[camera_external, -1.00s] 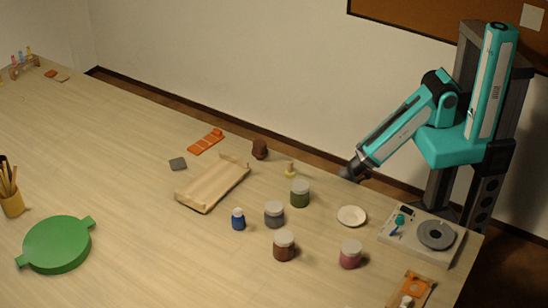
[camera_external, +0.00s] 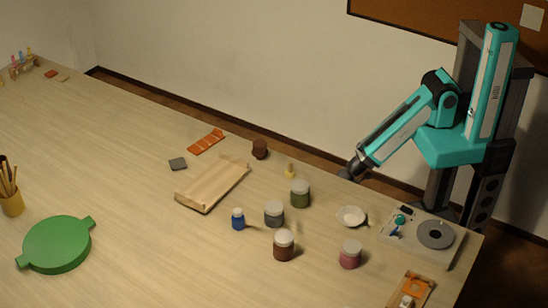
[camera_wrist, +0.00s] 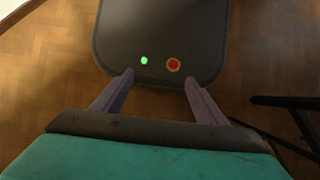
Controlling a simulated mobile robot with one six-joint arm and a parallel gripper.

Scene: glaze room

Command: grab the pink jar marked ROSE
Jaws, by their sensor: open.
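A pink jar (camera_external: 350,255) with a pale lid stands upright on the table at the lower right in the external view. Any lettering on it is too small to read. My gripper (camera_external: 346,174) is at the table's far edge, behind and apart from the jar, with a white dish between them. In the wrist view my gripper (camera_wrist: 158,82) has its two fingers spread with nothing between them. No jar shows in the wrist view.
Near the pink jar stand a brown jar (camera_external: 284,244), a grey jar (camera_external: 274,214) and a green jar (camera_external: 300,194). A white dish (camera_external: 352,217), a scale-like device (camera_external: 403,245) and an orange-and-tan holder (camera_external: 421,285) are also close. The table's left middle is open.

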